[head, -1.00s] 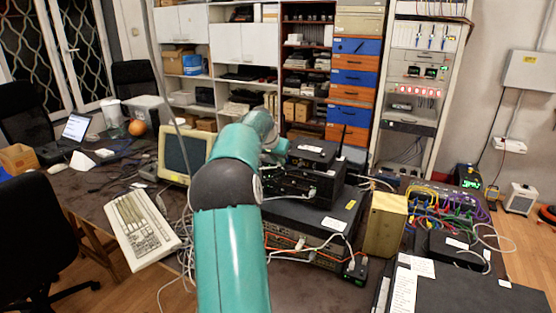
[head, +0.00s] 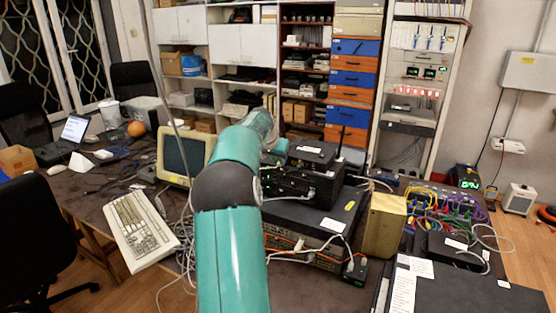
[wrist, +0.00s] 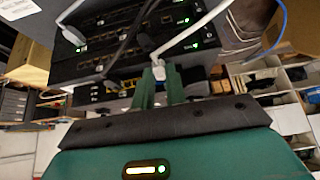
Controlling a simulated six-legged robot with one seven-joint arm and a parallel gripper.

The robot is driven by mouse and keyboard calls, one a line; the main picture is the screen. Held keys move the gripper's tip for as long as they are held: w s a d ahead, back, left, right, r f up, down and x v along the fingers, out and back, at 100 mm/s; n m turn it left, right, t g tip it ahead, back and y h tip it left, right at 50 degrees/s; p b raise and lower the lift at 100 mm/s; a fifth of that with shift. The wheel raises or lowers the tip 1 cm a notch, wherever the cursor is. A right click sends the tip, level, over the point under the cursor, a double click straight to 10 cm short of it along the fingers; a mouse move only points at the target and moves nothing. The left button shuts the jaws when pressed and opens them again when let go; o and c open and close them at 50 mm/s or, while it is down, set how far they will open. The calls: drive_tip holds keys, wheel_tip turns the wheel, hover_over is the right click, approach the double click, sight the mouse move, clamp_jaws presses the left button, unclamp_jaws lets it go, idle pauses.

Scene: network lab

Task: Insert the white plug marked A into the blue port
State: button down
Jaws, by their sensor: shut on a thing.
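My gripper (wrist: 158,90) shows in the wrist view with its two green fingers close together. They are shut on a small white plug (wrist: 158,72), whose white cable (wrist: 195,33) runs up and to the right. The plug is in front of a stack of black network devices (wrist: 120,55) with rows of ports and green lights. I cannot read a letter on the plug. I cannot pick out the blue port for sure. In the head view my arm hides the gripper and plug, near the black device stack (head: 312,180).
Other cables, including a grey plug lead (wrist: 75,35) and a blue cable (wrist: 277,38), hang around the devices. In the head view a yellowish box (head: 384,226) stands right of the stack, beside tangled coloured cables (head: 450,205). A monitor (head: 184,155) and keyboard (head: 140,228) are at the left.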

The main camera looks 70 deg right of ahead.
drive_tip(key=shift+d, duration=0.3)
drive_tip(key=c, duration=1.3)
unclamp_jaws()
drive_tip(key=shift+c, duration=0.2)
drive_tip(key=v, duration=1.3)
drive_tip(key=shift+a+r, duration=0.15)
drive_tip(key=shift+r, duration=0.25)
